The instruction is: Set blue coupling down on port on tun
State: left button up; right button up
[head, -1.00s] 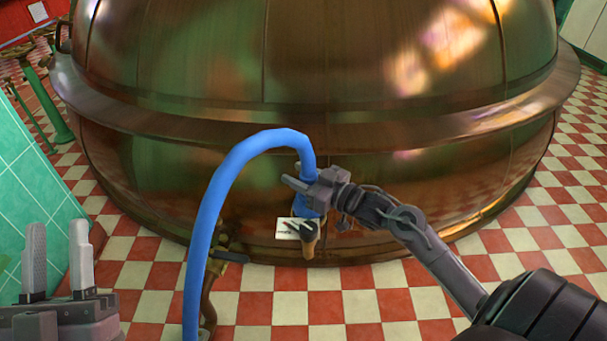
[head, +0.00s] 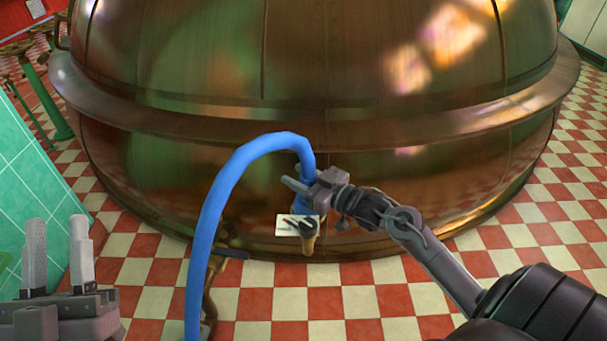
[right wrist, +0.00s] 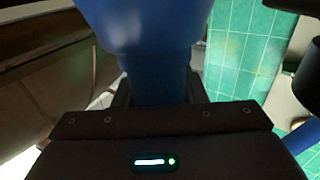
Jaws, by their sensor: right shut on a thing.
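The blue coupling (head: 302,205) is at the end of a thick blue hose (head: 216,200), in front of the lower wall of the copper tun (head: 180,180). My right gripper (head: 305,187) is shut on it, and the fingers partly hide it. In the right wrist view, the blue coupling (right wrist: 155,70) fills the space between the jaws. I cannot tell whether the coupling touches a port there. My left gripper (head: 56,240) is open and empty at the lower left.
A small white label (head: 287,226) is beside the fitting. A pipe with a dark handle (head: 233,253) is to its left, near the hose. A green tiled wall (head: 35,190) is on the left. The red and white checked floor (head: 345,303) is clear in front.

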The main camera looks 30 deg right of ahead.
jog(key=o, duration=1)
jog(key=shift+f, duration=0.1)
jog(key=shift+f, duration=0.1)
jog(key=shift+p+v, duration=0.35)
jog(key=shift+v, duration=0.55)
pick_arm(q)
notch_tip(320, 180, down, 21)
jog(key=d+g+y+p, duration=0.1)
jog(key=g+y, duration=0.3)
jog(key=g, duration=0.6)
jog(key=shift+w+d+r, duration=0.2)
jog(key=shift+w+d, duration=0.25)
pick_arm(e)
jog(key=v, duration=0.6)
